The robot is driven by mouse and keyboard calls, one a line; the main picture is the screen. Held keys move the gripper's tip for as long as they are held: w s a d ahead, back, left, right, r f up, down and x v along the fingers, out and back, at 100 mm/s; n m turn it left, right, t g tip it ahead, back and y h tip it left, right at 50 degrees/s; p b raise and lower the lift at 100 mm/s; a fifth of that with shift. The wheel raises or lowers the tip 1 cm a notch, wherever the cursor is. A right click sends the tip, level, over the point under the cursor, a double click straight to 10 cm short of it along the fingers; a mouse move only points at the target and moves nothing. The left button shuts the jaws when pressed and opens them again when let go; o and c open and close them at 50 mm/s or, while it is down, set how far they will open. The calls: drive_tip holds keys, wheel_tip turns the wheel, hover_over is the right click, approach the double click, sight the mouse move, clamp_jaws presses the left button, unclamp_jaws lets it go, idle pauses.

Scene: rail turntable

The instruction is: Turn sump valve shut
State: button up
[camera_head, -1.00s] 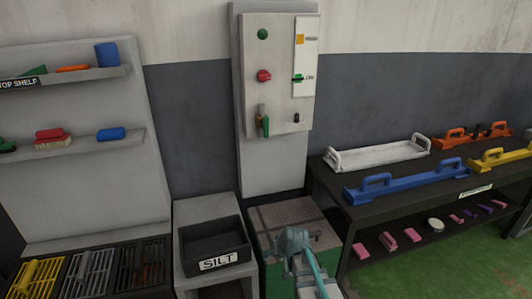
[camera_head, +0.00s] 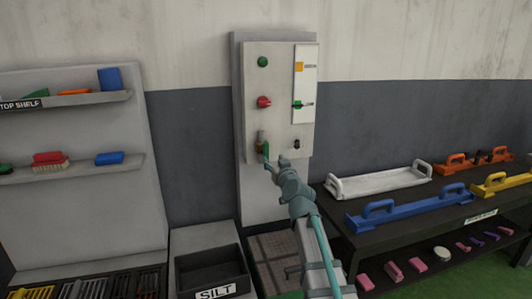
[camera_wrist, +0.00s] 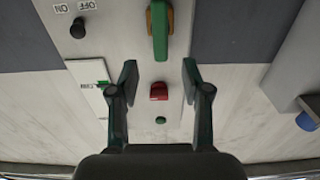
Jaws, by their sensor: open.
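A green valve lever (camera_head: 263,150) with a brass-coloured body sits at the lower left of the pale wall panel (camera_head: 280,95). My gripper (camera_head: 273,165) is in front of the panel's lower part, close to the lever, and partly covers that area in the head view. In the wrist view, which shows the panel upside down, my gripper (camera_wrist: 160,76) is open and empty. Its two fingers are spread apart. The green lever (camera_wrist: 159,34) lies beyond the fingertips, roughly centred between them. I cannot see any contact with it.
The panel also carries a red knob (camera_head: 264,102), a green button (camera_head: 262,62), a white strip (camera_head: 305,80) and a black switch (camera_wrist: 78,28) by ON and OFF labels. A silt bin (camera_head: 212,270) stands lower left. A dark bench (camera_head: 430,217) stands right.

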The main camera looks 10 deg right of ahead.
sight(267, 152)
drive_tip(key=w, duration=0.3)
drive_tip(key=w+p, duration=0.1)
drive_tip(key=w, duration=0.2)
drive_tip(key=w+a, duration=0.1)
drive_tip(key=w, duration=0.3)
drive_tip(key=shift+a+p, duration=0.1)
drive_tip(key=shift+p, duration=0.2)
clamp_jaws()
